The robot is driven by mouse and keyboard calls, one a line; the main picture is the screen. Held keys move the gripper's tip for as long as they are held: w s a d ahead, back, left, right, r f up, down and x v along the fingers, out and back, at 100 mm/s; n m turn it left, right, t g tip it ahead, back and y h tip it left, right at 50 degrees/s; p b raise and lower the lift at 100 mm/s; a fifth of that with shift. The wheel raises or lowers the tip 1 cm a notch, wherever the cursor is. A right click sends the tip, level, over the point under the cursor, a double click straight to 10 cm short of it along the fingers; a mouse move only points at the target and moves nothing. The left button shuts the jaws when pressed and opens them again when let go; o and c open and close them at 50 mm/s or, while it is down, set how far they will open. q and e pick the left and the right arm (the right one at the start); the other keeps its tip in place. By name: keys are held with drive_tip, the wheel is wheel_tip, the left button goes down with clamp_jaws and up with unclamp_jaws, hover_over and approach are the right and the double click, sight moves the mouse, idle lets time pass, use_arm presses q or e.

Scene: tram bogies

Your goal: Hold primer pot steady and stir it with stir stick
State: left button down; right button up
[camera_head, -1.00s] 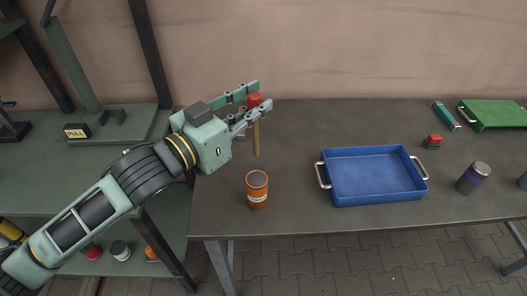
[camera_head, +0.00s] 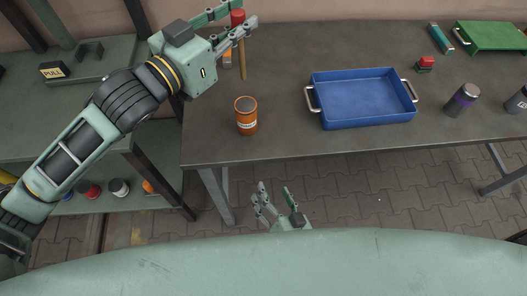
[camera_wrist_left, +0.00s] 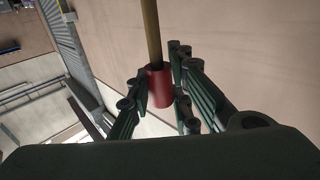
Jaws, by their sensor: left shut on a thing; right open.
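The orange primer pot (camera_head: 246,116) stands upright on the dark table, open at the top. My left gripper (camera_head: 236,16) is shut on the red end of the stir stick (camera_head: 241,58), which hangs down upright behind the pot and apart from it. In the left wrist view the red grip (camera_wrist_left: 159,87) sits between the fingers, with the wooden shaft (camera_wrist_left: 151,30) running away from it. My right gripper (camera_head: 274,204) is open and empty, low in front of the table's front edge and below the pot.
A blue tray (camera_head: 312,117) with metal handles stands right of the pot. Shelving is at left.

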sight(251, 127)
wheel_tip(251, 127, up, 20)
drive_tip(key=w+d+m+t+h, duration=0.1)
drive_tip(key=w+m+t+h, duration=0.1)
drive_tip(key=w+m+t, duration=0.3)
drive_tip(key=a+f+n+y, duration=0.1)
drive_tip(key=n, duration=0.2)
drive_tip(key=a+f+n+g+y, duration=0.1)
drive_tip(key=n, duration=0.2)
drive_tip(key=a+f+n+y, duration=0.1)
drive_tip(key=n, duration=0.2)
drive_tip(key=shift+w+g, duration=0.1)
drive_tip(key=shift+g, duration=0.2)
drive_tip(key=shift+w+a+f+n+g, duration=0.2)
drive_tip(key=shift+w+f+n+g, duration=0.1)
drive_tip(key=shift+n, duration=0.6)
drive_tip(key=shift+w+a, duration=0.1)
drive_tip(key=x, duration=1.1)
drive_tip(key=shift+w+a, duration=0.2)
drive_tip(key=c, duration=1.5)
use_arm(q)
wheel_tip(251, 127, down, 17)
use_arm(e)
drive_tip(key=shift+o, duration=0.2)
